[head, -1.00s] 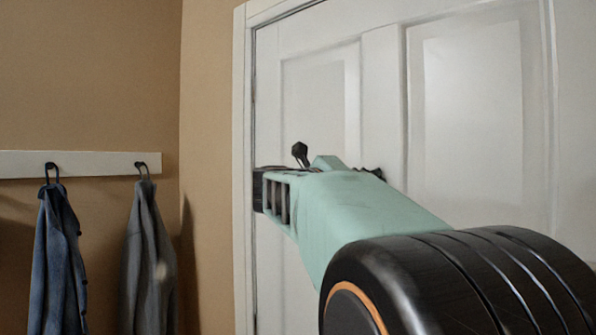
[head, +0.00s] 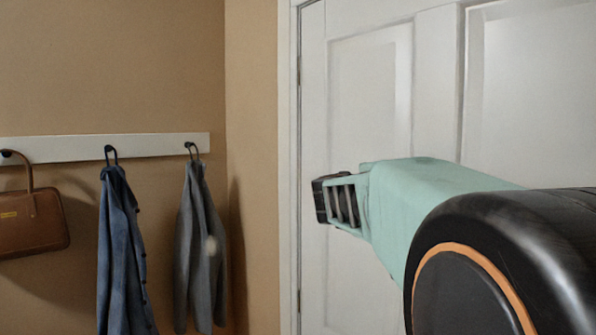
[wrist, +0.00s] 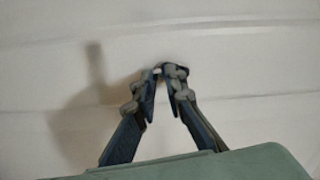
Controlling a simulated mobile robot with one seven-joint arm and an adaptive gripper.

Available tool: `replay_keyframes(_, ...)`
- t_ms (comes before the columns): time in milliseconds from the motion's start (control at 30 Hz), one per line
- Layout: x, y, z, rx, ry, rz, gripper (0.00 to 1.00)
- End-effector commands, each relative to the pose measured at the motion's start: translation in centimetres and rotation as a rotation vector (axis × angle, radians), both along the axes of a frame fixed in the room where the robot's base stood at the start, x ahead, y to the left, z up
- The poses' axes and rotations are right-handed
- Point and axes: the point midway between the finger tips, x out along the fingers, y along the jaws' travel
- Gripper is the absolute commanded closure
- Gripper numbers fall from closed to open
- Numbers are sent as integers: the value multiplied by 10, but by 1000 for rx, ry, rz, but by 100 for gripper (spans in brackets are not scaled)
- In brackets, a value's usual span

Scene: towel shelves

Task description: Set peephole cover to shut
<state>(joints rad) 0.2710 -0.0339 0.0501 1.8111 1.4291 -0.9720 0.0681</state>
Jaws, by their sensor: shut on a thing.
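The white panelled door (head: 375,100) stands in front of me, and my arm reaches toward it. In the wrist view my gripper (wrist: 160,76) has its two dark fingers drawn together at the tips, close against the door. A small pale piece (wrist: 157,71) shows between the fingertips; it seems to be the peephole cover, mostly hidden by the fingers. Whether the cover is over the peephole cannot be seen. In the head view the fingertips and the cover are hidden behind my mint-coloured wrist.
A white hook rail (head: 80,148) on the tan wall at left holds a brown bag (head: 32,222), a blue garment (head: 122,250) and a grey garment (head: 200,250). The door frame (head: 288,170) stands just left of my wrist.

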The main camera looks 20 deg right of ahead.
Motion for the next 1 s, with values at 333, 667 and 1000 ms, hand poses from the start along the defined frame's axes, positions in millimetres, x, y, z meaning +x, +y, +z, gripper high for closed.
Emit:
replay_keyframes(333, -2, -1, 0, -34, 82, 1, 100)
replay_keyframes(667, -3, -1, 0, -36, 88, 1, 100)
replay_keyframes(1000, -3, -1, 0, -36, 87, 0, 71)
